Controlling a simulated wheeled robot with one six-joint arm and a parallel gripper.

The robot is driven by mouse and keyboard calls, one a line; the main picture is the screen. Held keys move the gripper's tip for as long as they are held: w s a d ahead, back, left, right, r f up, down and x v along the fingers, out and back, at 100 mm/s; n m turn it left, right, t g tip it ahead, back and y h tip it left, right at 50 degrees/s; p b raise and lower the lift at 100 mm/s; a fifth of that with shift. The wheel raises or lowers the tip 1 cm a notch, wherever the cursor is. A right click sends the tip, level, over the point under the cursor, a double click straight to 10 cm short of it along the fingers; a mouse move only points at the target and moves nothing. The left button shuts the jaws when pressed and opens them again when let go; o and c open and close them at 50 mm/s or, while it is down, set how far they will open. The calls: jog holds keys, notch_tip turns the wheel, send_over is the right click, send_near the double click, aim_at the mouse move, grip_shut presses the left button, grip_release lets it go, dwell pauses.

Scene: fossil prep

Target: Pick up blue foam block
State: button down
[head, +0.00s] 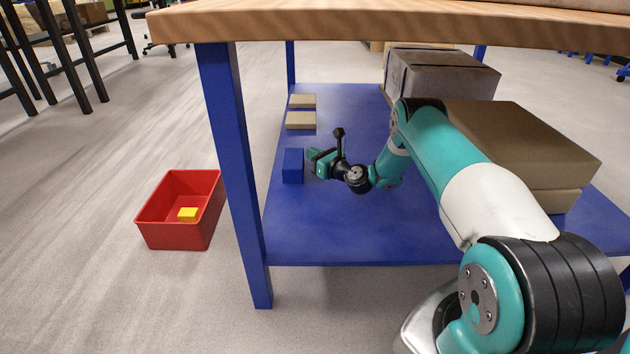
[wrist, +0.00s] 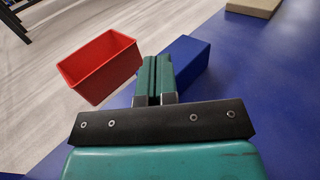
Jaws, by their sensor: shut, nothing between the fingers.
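The blue foam block (head: 293,166) stands on the blue lower shelf (head: 340,240) of the workbench, close to the shelf's left edge. My gripper (head: 313,154) is just to the right of the block in the head view. In the wrist view the blue foam block (wrist: 186,62) lies beyond and to the right of the fingers, partly hidden behind them. My gripper (wrist: 154,78) has its green fingers together with nothing between them. Whether a fingertip touches the block cannot be told.
Two tan blocks (head: 301,120) lie behind the blue one. Large boxes (head: 530,150) fill the shelf's right side. A bench leg (head: 232,170) and wooden top (head: 380,24) frame the space.

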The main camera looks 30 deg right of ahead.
aim_at(302, 172)
jog(key=f+b, duration=0.1)
jog(key=f, duration=0.1)
jog(key=a+f+b, duration=0.1)
jog(key=f+b, duration=0.1)
jog(key=f, duration=0.1)
jog(key=f+b, duration=0.2)
jog(key=f, duration=0.1)
jog(key=shift+w+a, duration=0.15)
jog(key=shift+w, duration=0.3)
jog(key=shift+w+a+r, duration=0.1)
jog(key=shift+w+a, duration=0.05)
jog(key=shift+w, duration=0.05)
